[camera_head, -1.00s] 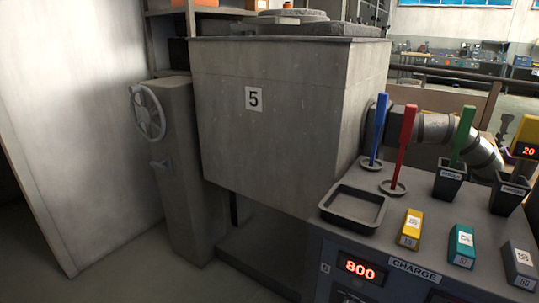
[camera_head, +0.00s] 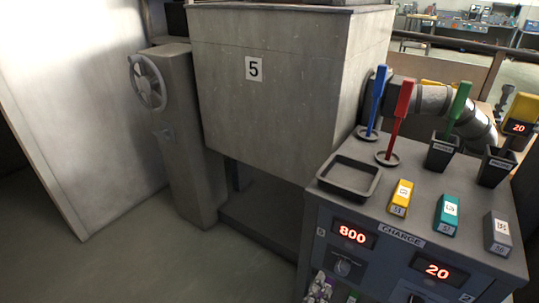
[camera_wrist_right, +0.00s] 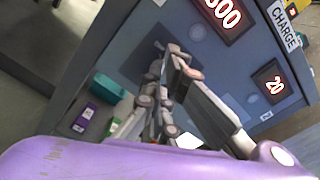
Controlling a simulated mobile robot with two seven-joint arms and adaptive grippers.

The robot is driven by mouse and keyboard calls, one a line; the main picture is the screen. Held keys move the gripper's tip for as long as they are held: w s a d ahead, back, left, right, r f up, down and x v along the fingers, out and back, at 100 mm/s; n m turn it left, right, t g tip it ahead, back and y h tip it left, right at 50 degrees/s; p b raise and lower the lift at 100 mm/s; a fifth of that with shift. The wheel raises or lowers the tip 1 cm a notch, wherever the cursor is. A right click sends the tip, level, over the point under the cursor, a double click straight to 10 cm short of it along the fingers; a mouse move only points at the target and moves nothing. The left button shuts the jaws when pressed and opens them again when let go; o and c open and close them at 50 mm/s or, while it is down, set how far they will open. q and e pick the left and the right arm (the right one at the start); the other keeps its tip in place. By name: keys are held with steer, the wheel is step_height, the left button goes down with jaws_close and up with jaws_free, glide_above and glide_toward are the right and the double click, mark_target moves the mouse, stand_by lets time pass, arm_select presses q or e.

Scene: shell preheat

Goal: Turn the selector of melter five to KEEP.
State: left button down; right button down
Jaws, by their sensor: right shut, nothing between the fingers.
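Melter five is a big grey tub (camera_head: 285,110) with a "5" label, left of the console. My right gripper (camera_head: 322,288), purple and grey, is at the bottom edge, just below and left of the knob. In the wrist view the right gripper's fingers (camera_wrist_right: 170,55) are shut and empty near the panel; contact cannot be told. My left gripper is out of view.
The console top holds an empty tray (camera_head: 348,178), yellow (camera_head: 400,199), teal (camera_head: 447,214) and grey (camera_head: 497,235) blocks, and upright coloured handles. A second display (camera_head: 437,271) reads 20. A handwheel post (camera_head: 180,140) stands left. Open floor lies front left.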

mark_target(342, 269)
steer(key=x, duration=0.5)
steer(key=shift+w+d, duration=0.2)
steer(key=shift+w, duration=0.05)
steer(key=shift+w+d+b, duration=0.2)
steer(key=shift+w+b, duration=0.15)
steer(key=shift+r, duration=0.2)
steer(key=shift+w+d+r, duration=0.1)
steer(key=shift+r, duration=0.05)
steer(key=shift+d, duration=0.15)
steer(key=shift+s+d+r+b, duration=0.15)
steer(key=shift+s+d+b, duration=0.2)
steer(key=shift+d, duration=0.2)
steer(key=shift+d, duration=0.15)
